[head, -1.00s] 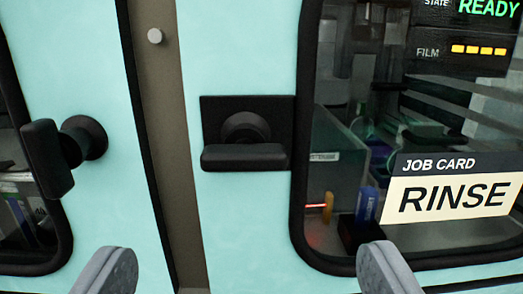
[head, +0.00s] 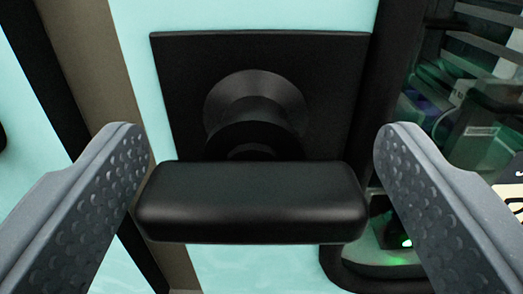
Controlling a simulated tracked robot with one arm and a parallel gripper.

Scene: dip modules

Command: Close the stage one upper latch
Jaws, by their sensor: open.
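A black latch handle (head: 252,203) lies horizontal in the middle of the head view. It stands out from a round black hub (head: 256,110) on a square black plate (head: 335,75), fixed to a pale turquoise door (head: 250,14). My gripper (head: 256,150) is open, with one grey textured finger on each side of the handle. The left finger is close to the handle's left end and the right finger is close to its right end. I cannot tell whether either finger touches it. Nothing is held.
A dark window with a black rubber frame (head: 385,60) is just right of the latch plate. A brown post (head: 92,50) and black seal run down the left. A small part of a pale card shows at the right edge.

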